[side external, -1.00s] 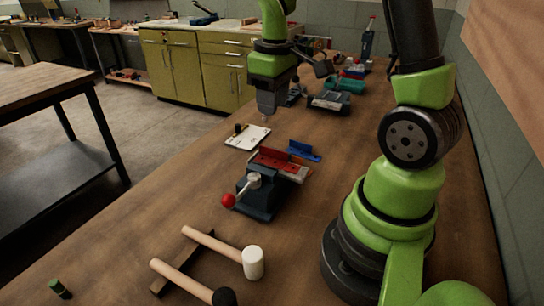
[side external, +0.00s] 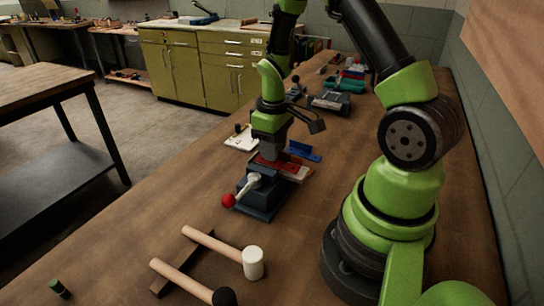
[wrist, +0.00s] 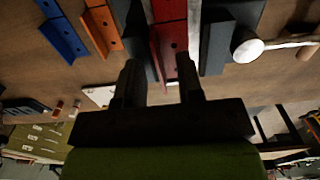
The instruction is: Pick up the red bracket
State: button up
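The red bracket (side external: 268,163) sits at the top of a dark grey vise (side external: 262,204). In the wrist view the red bracket (wrist: 172,40) stands between the vise's dark jaws (wrist: 216,42). My gripper (side external: 269,152) points down just above the bracket, hiding part of it in the side view. In the wrist view my gripper (wrist: 158,62) has its two fingers spread apart, with the bracket beyond and partly behind the right finger. Nothing shows clamped between them. Whether a fingertip touches the bracket cannot be told.
A blue bracket (side external: 304,151) lies behind the vise; an orange bracket (wrist: 102,28) shows beside it in the wrist view. A white-headed mallet (side external: 253,263) lies in front.

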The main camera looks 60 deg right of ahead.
grip_shut()
